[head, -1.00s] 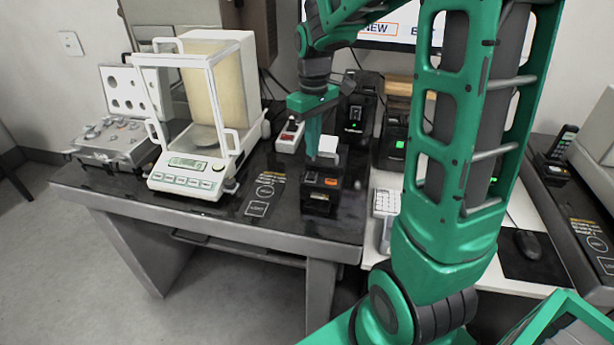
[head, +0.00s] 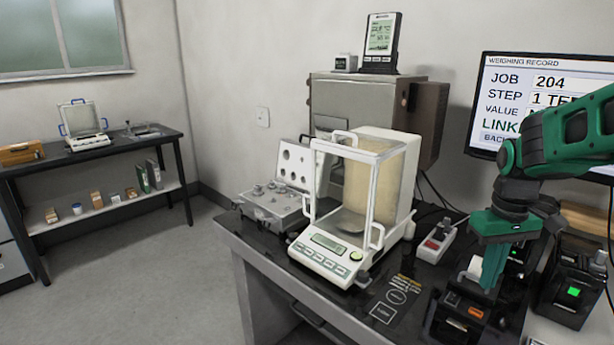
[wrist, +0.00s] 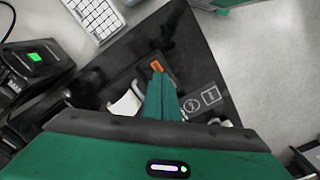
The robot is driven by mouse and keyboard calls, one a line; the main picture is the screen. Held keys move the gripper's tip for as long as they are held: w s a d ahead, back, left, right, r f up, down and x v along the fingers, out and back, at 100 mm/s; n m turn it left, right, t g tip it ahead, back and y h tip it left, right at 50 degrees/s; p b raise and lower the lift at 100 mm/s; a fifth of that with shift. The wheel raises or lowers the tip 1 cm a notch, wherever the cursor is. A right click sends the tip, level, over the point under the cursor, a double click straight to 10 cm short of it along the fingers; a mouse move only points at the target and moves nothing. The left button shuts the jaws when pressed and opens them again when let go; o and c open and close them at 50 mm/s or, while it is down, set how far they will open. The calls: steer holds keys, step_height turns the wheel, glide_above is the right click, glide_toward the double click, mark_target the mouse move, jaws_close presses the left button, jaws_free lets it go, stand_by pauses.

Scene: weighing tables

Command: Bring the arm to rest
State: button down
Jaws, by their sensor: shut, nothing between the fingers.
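My green gripper (head: 491,272) is at the right of the head view, pointing down over the right part of the dark weighing table (head: 262,262). Its fingers are together with nothing between them. In the wrist view the shut fingers (wrist: 161,95) reach toward a small black printer with an orange button (wrist: 157,66). The same printer (head: 462,318) stands below and beside the fingertips in the head view. I cannot tell whether the fingers touch it. My arm comes in from the right edge, bent at the elbow.
A white balance (head: 325,262) with a glass draft shield stands left of my gripper, beside an open weight case (head: 270,205). A red-switched power strip (head: 437,241) lies behind. A monitor (head: 545,75) stands at the back right. A keyboard (wrist: 97,18) shows in the wrist view. Floor at left is clear.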

steer(key=s+d+f+m, duration=0.1)
steer(key=s+m, duration=0.6)
steer(key=s, duration=1.2)
steer(key=shift+s+f, duration=0.2)
steer(key=shift+s, duration=0.2)
steer(key=shift+w+f, duration=0.25)
steer(key=shift+w, duration=0.35)
